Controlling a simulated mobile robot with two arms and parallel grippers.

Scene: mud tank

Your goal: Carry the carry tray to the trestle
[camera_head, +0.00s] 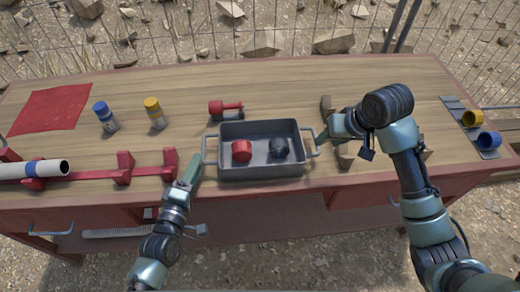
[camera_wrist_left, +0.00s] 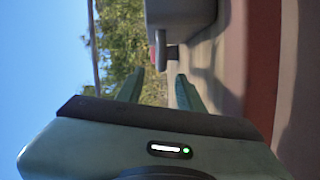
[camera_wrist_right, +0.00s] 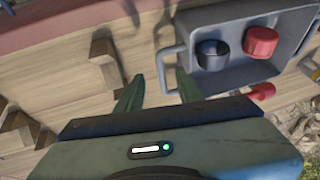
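The grey carry tray (camera_head: 260,172) stands on the wooden bench in the head view, with a red cylindrical piece (camera_head: 241,151) and a dark one (camera_head: 278,148) inside. It has a loop handle on each end. My left gripper (camera_head: 190,168) is by the left handle (camera_head: 208,150); in the left wrist view its open fingers point at the handle (camera_wrist_left: 167,52), with a gap between. My right gripper (camera_head: 322,140) is by the right handle; in the right wrist view its fingers are apart, with the handle (camera_wrist_right: 168,70) ahead of them. I cannot make out a trestle.
A red tool (camera_head: 226,109) lies behind the tray. A white pipe (camera_head: 35,169) rests on red supports. Wooden blocks (camera_head: 345,155) lie right of the tray. A wire fence stands behind.

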